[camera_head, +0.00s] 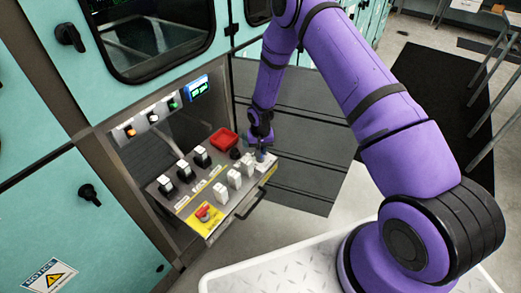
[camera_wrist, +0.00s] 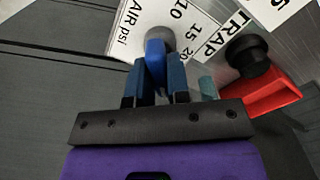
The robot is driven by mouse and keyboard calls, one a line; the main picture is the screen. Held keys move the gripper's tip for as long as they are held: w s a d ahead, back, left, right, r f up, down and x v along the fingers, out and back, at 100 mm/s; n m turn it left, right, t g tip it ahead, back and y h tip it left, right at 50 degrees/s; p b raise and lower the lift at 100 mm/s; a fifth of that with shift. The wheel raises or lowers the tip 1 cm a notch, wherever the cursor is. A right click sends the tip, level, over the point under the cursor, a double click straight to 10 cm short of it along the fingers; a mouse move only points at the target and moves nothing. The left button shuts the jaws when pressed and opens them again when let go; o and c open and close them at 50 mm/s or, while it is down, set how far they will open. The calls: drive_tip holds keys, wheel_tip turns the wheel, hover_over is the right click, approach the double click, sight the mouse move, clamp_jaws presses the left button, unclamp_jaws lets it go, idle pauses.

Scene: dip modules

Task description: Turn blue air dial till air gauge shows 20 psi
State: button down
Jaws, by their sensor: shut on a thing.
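The blue air dial (camera_wrist: 155,48) is in the upper middle of the wrist view, on a white scale plate (camera_wrist: 132,32) marked "AIR psi" with 10, 15 and 20 showing. My gripper (camera_wrist: 157,76) is shut on the dial, with one blue finger on each side of it. The fingers hide part of the dial, and I cannot tell which mark it points at. In the head view my gripper (camera_head: 261,153) is at the right end of the sloped control panel. A small screen with green figures (camera_head: 198,90) is above the panel, too small to read.
In the wrist view a black knob (camera_wrist: 247,55) and a red part (camera_wrist: 265,98) are right of the dial, near a "TRAP" label. In the head view several black and white switches (camera_head: 201,156) and a red switch on yellow (camera_head: 204,213) fill the panel. A handle (camera_head: 250,205) runs along its front edge.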

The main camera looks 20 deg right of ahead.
drive_tip(key=n, duration=0.4)
drive_tip(key=shift+n, duration=2.8)
drive_tip(key=c, duration=1.1)
unclamp_jaws()
wheel_tip(320, 180, up, 11)
drive_tip(key=shift+f, duration=0.1)
